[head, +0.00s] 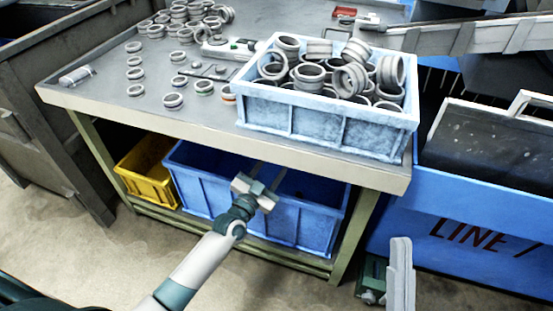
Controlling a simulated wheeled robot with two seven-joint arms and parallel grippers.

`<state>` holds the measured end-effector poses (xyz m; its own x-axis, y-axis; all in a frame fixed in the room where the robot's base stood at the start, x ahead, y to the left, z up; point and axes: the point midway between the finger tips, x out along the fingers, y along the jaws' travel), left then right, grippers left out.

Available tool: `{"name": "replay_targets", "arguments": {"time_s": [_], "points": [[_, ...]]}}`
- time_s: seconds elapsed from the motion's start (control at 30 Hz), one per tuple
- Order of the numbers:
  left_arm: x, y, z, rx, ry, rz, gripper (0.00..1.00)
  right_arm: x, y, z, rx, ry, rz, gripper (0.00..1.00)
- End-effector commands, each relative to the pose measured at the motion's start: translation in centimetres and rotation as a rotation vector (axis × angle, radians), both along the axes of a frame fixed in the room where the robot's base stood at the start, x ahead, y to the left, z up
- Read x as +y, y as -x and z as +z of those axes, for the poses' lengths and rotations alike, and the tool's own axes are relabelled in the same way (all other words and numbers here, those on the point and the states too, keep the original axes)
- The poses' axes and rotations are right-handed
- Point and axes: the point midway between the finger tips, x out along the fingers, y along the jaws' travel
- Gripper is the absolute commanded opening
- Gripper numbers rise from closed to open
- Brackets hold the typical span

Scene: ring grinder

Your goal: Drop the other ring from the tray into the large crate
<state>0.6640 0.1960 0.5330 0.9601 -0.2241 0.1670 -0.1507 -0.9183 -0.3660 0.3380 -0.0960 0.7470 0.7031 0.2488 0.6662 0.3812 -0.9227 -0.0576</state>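Many grey rings fill a light-blue bin (320,122) on the table's right part. More loose grey rings (173,100) stand on the table to its left, some in rows. A large blue crate (290,222) stands on the shelf under the table; its inside is dark and mostly hidden. I cannot tell which container is the tray.
The metal table's front edge (190,132) overhangs the crate. A yellow bin (148,170) stands left of the crate. Small tools (208,70) lie on the table. A blue container with "LINE" lettering (470,225) is at the right. The floor in front shows bare concrete.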

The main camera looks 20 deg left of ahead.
Motion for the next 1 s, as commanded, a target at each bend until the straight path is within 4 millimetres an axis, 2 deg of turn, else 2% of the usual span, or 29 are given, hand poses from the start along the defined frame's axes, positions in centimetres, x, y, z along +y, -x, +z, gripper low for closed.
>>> {"name": "replay_targets", "arguments": {"time_s": [0.43, 1.0], "points": [[0.0, 0.0, 0.2, 0.023, 0.000, 0.000, 0.15, 1.3, 0.4, -2.1, 0.130, 0.032, 0.026, 0.00], [0.0, 0.0, 0.1, 0.042, -0.001, 0.000, 0.15, 1.5, -1.5, -4.5, 0.279, 0.088, 0.026, 0.00]]}}
